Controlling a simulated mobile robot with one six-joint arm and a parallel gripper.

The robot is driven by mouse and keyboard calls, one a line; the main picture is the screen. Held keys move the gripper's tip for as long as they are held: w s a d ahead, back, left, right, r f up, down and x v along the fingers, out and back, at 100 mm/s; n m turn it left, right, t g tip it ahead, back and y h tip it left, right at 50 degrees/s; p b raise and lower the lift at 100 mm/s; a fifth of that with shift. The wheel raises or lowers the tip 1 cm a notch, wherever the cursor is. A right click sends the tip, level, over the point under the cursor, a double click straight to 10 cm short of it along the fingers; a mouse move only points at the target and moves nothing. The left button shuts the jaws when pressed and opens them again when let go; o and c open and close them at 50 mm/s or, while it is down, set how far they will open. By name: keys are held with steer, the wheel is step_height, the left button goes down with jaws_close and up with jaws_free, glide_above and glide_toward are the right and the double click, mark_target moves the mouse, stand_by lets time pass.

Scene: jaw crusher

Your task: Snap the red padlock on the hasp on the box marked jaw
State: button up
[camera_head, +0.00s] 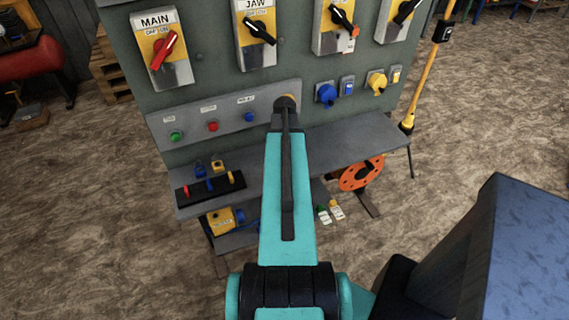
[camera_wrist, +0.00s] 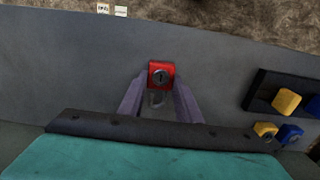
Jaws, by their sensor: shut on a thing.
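In the wrist view my gripper (camera_wrist: 159,88) is shut on the red padlock (camera_wrist: 161,69), with a purple-grey finger on each side. The padlock's round keyhole faces the camera, and a pale shackle seems to show between the fingers; I cannot tell if it is open. In the head view my own arm hides the gripper and padlock. The box marked JAW (camera_head: 246,47) is grey and yellow with a black rotary handle (camera_head: 259,31), high on the panel, above and left of my arm's far end. Its hasp is too small to make out.
The MAIN box (camera_head: 164,50) with a red handle is left of JAW; another switch box (camera_head: 333,28) is right. A grey shelf (camera_head: 345,137) juts out below the button strip (camera_head: 190,124). A dark rack (camera_head: 210,187) holds coloured padlocks. An orange disc (camera_head: 355,178) sits below the shelf.

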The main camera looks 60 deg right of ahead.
steer(key=shift+r, duration=0.1)
step_height(320, 180, up, 10)
steer(key=b, duration=0.2)
stand_by(0.7)
stand_by(0.6)
